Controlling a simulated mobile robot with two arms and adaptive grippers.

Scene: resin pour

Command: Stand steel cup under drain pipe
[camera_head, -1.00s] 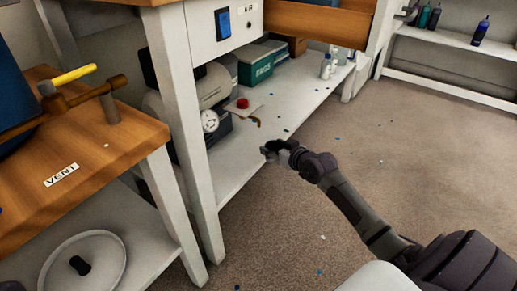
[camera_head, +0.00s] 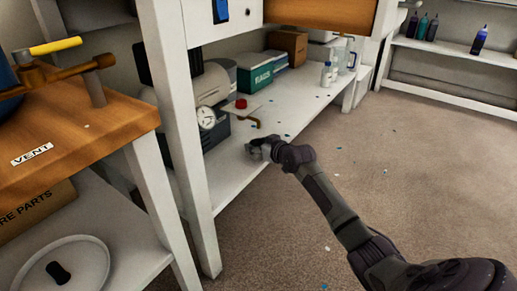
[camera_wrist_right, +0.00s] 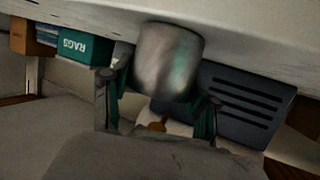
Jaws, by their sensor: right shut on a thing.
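My right gripper (camera_head: 260,148) reaches to the front edge of the low white shelf. In the right wrist view its fingers (camera_wrist_right: 160,100) are shut on a shiny steel cup (camera_wrist_right: 170,60). In the head view the cup is hard to tell from the gripper. A short bent brass pipe (camera_head: 248,121), which looks like the drain pipe, sits below a red knob (camera_head: 241,103), just behind and left of the gripper. A small brass-coloured part (camera_wrist_right: 157,126) shows between the fingers in the wrist view. The cup looks apart from the pipe. My left gripper is out of view.
A pump with a round gauge (camera_head: 206,118) stands left of the pipe on the low shelf (camera_head: 290,118). A white bench leg (camera_head: 178,130) rises left of the gripper.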

